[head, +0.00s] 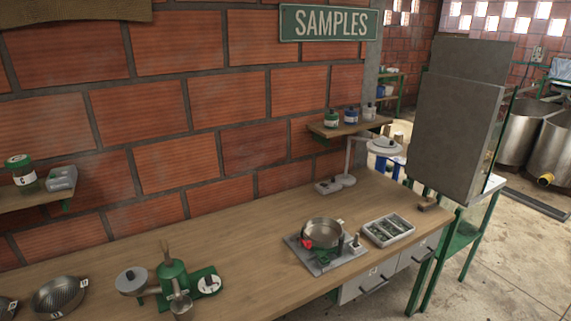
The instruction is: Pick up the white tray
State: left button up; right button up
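A white tray (369,233) lies on the wooden workbench near its front right edge. It is shallow and rectangular, and several small dark and greenish items lie inside it; they are too small to make out. It sits just right of a grey base plate bearing a metal pan. Neither of my grippers shows in the head view.
The pan (322,233) stands on the plate with a red part at its side. A green grinder-like device (173,279) is at the bench's front left. A white lamp (349,160) stands behind. A large grey box (455,130) rises to the right. The bench middle is clear.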

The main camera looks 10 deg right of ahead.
aim_at(388, 229)
jog(key=i+l+z, duration=0.25)
jog(key=i, duration=0.25)
jog(key=i+l+z, duration=0.25)
jog(key=i, duration=0.25)
jog(key=i+l+z, duration=0.25)
jog(key=i, duration=0.3)
